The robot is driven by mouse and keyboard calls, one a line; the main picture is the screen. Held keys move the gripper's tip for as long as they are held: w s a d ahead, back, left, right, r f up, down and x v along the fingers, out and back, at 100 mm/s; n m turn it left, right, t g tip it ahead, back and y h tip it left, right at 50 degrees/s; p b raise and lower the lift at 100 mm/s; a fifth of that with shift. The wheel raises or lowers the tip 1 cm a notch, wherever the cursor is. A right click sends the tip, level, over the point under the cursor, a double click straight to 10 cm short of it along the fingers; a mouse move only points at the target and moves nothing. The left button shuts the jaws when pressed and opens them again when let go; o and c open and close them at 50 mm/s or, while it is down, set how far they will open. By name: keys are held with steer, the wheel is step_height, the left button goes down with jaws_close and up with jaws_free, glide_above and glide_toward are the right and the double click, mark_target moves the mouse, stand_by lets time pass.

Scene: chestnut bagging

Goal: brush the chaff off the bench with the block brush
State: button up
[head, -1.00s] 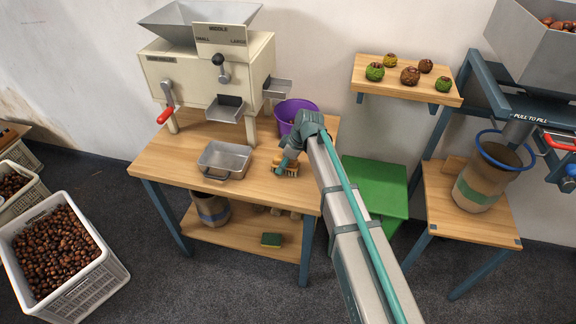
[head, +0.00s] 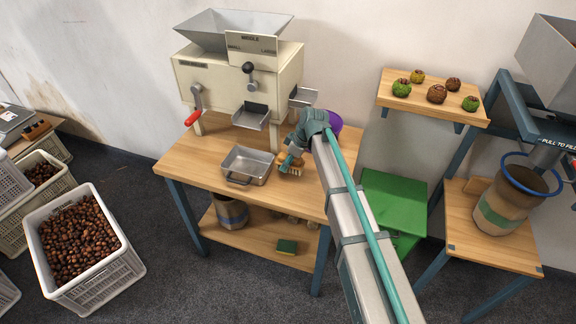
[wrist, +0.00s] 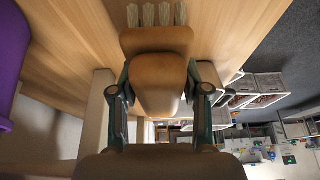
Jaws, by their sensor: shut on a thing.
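The wooden bench (head: 185,160) carries the sorting machine and a metal tray. My gripper (head: 293,154) is over the bench top, right of the tray. It is shut on the block brush (head: 291,168), which has a brown wooden body and pale bristle tufts. In the wrist view the brush (wrist: 158,85) sits between my two fingers (wrist: 160,95), with its bristles towards the bench boards. The bristles look close to or on the bench top; I cannot tell if they touch. No chaff can be made out on the bench at this size.
The cream sorting machine (head: 228,80) stands at the back of the bench. The metal tray (head: 247,165) is left of the brush. A purple bucket (head: 335,122) is behind my arm. A green bin (head: 392,200) stands right of the bench. A crate of chestnuts (head: 80,250) is at left.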

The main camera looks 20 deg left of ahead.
mark_target(286, 155)
steer(key=shift+r+p, duration=0.9)
steer(key=shift+r, duration=1.35)
